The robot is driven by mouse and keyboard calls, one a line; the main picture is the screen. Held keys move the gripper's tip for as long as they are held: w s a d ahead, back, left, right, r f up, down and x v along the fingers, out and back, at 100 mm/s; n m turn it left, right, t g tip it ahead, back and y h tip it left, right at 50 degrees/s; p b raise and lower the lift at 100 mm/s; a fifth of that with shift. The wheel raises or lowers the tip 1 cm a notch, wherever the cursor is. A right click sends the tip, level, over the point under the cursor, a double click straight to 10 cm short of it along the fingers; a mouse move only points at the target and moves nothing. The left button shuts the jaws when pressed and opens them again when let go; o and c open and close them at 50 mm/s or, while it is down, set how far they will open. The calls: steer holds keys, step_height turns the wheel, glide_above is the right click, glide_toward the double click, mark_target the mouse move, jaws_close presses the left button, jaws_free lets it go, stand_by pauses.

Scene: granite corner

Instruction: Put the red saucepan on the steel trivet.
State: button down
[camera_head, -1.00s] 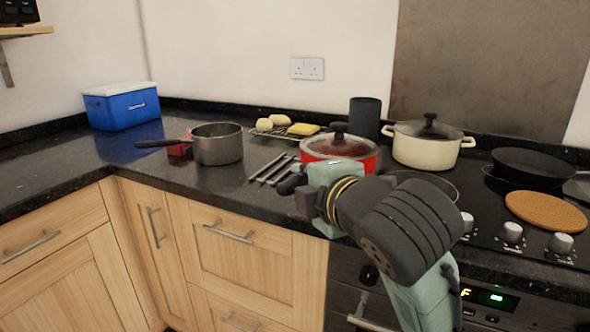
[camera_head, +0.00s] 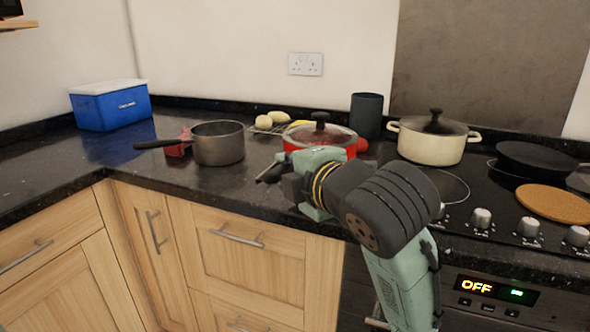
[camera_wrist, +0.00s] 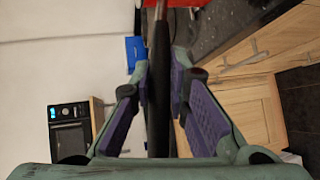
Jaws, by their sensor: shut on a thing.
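The red saucepan (camera_head: 298,144) with a glass lid and dark knob is at the back of the counter in the head view, just beyond my gripper (camera_head: 286,172). In the wrist view, my gripper (camera_wrist: 159,88) is shut on its long dark handle (camera_wrist: 158,60), and a bit of the red body (camera_wrist: 180,3) shows at the top edge.
A grey saucepan (camera_head: 219,148) stands left, with a red block (camera_head: 179,149) by its handle. A rack with rolls (camera_head: 279,118) and a dark cylinder (camera_head: 367,115) are behind. A cream pot (camera_head: 434,147), black frying pan (camera_head: 535,159) and cork mat (camera_head: 553,204) are right.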

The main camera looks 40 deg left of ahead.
steer(key=w+d+f+p+x, duration=0.1)
steer(key=w+p+x, duration=0.1)
steer(key=x, duration=1.1)
steer(key=shift+p, duration=0.6)
steer(key=shift+w, duration=0.1)
steer(key=c, duration=2)
jaws_free()
steer(key=shift+f, duration=0.4)
steer(key=o, duration=0.4)
steer(key=shift+o, duration=0.2)
steer(key=shift+r, duration=0.15)
